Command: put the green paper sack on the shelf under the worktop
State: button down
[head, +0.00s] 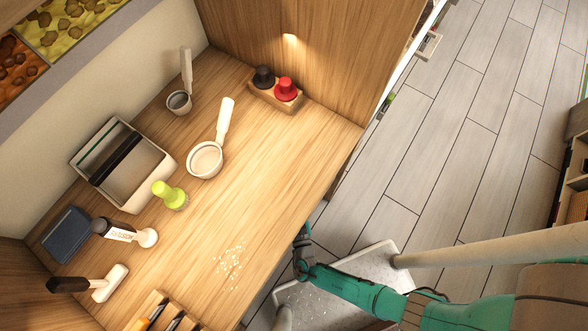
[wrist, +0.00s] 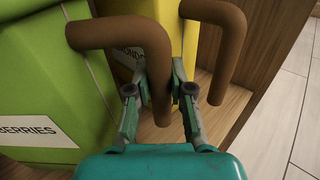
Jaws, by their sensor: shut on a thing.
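The green paper sack (wrist: 45,85) fills the left of the wrist view, with a white label reading "BERRIES" and a thick brown handle (wrist: 120,32). My gripper (wrist: 160,88) is shut on this brown handle, at its right part. The sack looks upright; wood shows just below it, and I cannot tell whether it touches. In the head view my gripper (head: 302,255) is low beside the front edge of the worktop (head: 290,150). The sack is hidden there. A wooden board (wrist: 225,105), perhaps the shelf, shows in the wrist view.
A yellow sack (wrist: 120,20) stands close behind the green one; another brown handle (wrist: 235,55) arches right of my gripper. The worktop holds a white pan (head: 205,160), a grey tray (head: 130,185) and a green-topped stamp (head: 168,193). Tiled floor (head: 465,130) lies open to the right.

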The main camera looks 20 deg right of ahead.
jog(key=c, duration=1)
grip_release()
jog(key=shift+f, duration=0.1)
jog(key=shift+c, duration=0.2)
jog(key=shift+s, duration=0.15)
